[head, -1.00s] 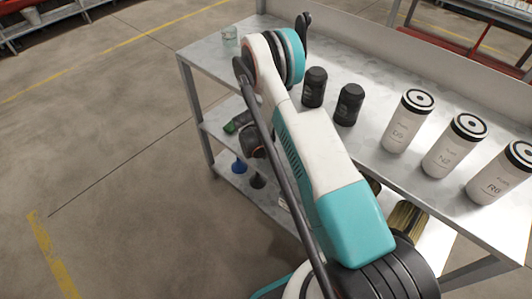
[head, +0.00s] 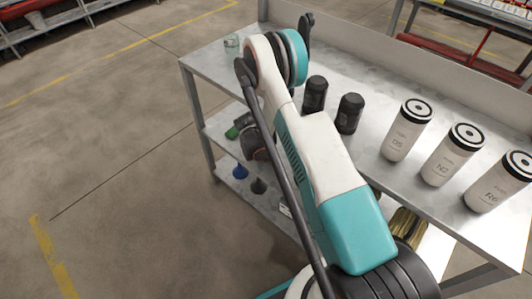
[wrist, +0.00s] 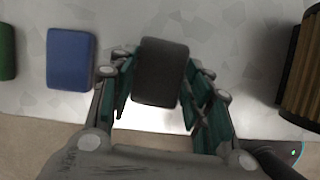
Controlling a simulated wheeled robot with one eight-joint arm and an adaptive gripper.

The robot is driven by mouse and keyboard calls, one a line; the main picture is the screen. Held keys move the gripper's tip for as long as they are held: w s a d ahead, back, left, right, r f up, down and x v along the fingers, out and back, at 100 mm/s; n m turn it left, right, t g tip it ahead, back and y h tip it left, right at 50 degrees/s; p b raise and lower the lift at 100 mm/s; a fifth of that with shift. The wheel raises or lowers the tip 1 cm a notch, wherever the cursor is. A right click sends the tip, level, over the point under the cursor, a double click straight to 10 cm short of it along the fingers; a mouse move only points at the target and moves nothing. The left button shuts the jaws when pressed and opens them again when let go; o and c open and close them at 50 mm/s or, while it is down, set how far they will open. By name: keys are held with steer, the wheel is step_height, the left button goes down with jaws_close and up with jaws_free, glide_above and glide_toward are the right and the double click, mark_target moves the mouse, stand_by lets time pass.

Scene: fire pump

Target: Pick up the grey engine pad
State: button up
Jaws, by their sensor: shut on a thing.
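The grey engine pad (wrist: 161,72) is a dark grey rounded block in the middle of the wrist view. My gripper (wrist: 160,92) is shut on it, with one finger against each side. Part of the pad's sides is hidden by the fingers. I cannot tell whether the pad touches the shelf or is lifted. In the head view my arm hides the gripper and the pad.
A blue pad (wrist: 70,59) lies left of the gripper, with a green pad (wrist: 6,52) farther left. On the metal table (head: 215,62) are black canisters (head: 349,113) and white bottles (head: 447,155).

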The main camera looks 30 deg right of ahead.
steer(key=shift+p+v, duration=0.35)
steer(key=shift+v, duration=0.55)
steer(key=s+a, duration=0.2)
steer(key=a, duration=0.6)
steer(key=s+a+b, duration=0.1)
steer(key=s+a, duration=0.2)
steer(key=a, duration=0.5)
steer(key=shift+s+a+f, duration=0.25)
steer(key=shift+o, duration=1.3)
steer(key=shift+c, duration=1.2)
